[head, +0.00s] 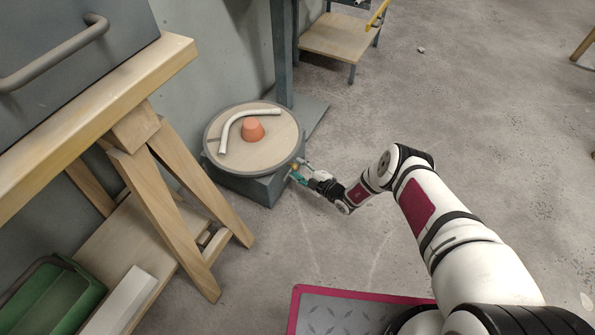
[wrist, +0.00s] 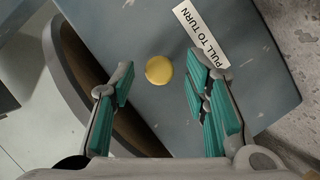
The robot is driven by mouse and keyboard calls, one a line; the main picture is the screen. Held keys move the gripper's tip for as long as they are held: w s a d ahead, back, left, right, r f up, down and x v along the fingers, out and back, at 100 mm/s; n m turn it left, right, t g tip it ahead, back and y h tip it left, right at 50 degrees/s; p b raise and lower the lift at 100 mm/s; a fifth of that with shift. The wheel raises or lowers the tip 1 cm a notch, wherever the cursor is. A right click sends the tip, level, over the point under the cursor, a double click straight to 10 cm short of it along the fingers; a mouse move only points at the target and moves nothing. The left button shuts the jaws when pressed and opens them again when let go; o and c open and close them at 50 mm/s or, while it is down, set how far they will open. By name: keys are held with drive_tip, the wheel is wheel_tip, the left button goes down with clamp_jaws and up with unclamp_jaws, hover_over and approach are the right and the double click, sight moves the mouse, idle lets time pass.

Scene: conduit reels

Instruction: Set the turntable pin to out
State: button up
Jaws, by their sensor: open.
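The turntable (head: 285,154) is a round wooden disc with a grey rim on a low blue-grey base (head: 263,190). The pin shows in the wrist view as a round yellow knob (wrist: 159,70) on the base, beside a white label reading "PULL TO TURN" (wrist: 203,38). My gripper (wrist: 164,85) is open, with green-padded fingers on either side of the knob in the picture; I see no contact. In the head view my gripper (head: 297,174) is at the base's right side, and the knob there is small. How far out the pin stands cannot be told.
On the disc lie a bent white conduit (head: 236,123) and an orange cup-shaped piece (head: 253,130). A wooden trestle bench (head: 160,190) stands left, with a green bin (head: 52,300) below. A blue-grey post (head: 282,55) rises behind. The floor to the right is open.

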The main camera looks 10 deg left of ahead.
drive_tip(key=shift+w+a, duration=0.25)
drive_tip(key=shift+a, duration=0.15)
clamp_jaws()
drive_tip(key=shift+s+d+f, duration=0.1)
drive_tip(key=shift+s+d, duration=0.15)
drive_tip(key=shift+d, duration=0.4)
drive_tip(key=shift+s+d+f, duration=0.1)
drive_tip(key=shift+s+d, duration=0.15)
drive_tip(key=shift+d, duration=0.35)
unclamp_jaws()
drive_tip(key=shift+d, duration=0.15)
drive_tip(key=shift+r, duration=0.1)
